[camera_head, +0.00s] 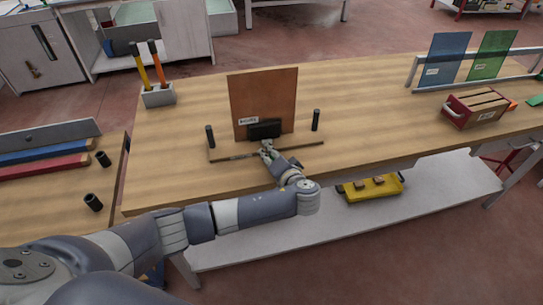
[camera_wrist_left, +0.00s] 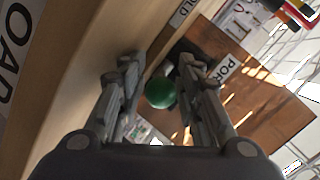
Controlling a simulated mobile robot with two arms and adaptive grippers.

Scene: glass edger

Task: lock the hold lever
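A brown glass pane (camera_head: 263,98) stands upright in a black clamp (camera_head: 264,128) on the wooden bench; it also shows in the left wrist view (camera_wrist_left: 255,90). A green ball knob (camera_wrist_left: 160,92), which looks like the end of the hold lever, lies between the fingers of my left gripper (camera_wrist_left: 162,85) in the left wrist view. The fingers are apart, with gaps seen beside the knob. In the head view my left gripper (camera_head: 267,149) is at the clamp's front and hides the lever. My right gripper is not in view.
Black posts (camera_head: 210,136) (camera_head: 316,120) stand on either side of the pane. A holder (camera_head: 158,96) with two handled tools is at the back left. A red crate (camera_head: 474,108) and blue and green panes (camera_head: 448,58) are at the right. The bench between is clear.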

